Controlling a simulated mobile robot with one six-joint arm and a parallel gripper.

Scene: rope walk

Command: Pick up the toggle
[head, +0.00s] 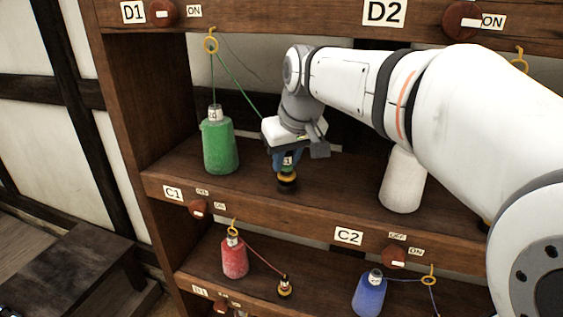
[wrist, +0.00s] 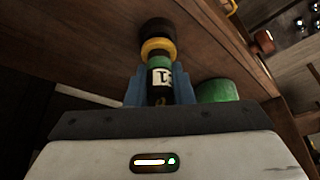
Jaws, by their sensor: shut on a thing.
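The toggle (head: 287,183) is a small dark peg with a yellow ring, a green band and a white label. It stands upright between the fingers of my gripper (head: 286,160) at the shelf board, right of a green weight (head: 219,147). A green cord runs from a yellow eye (head: 210,42) down to my gripper and the toggle. In the wrist view the toggle (wrist: 158,50) sits between the blue fingers (wrist: 158,90), which are shut on it. Whether its dark end touches the board is hard to tell.
A white weight (head: 403,182) stands to the right under my arm. On the shelf below are a red weight (head: 234,258), another small toggle (head: 284,287) and a blue weight (head: 369,294). Round red-brown knobs (head: 199,209) line the shelf edges. A wooden side panel closes the left.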

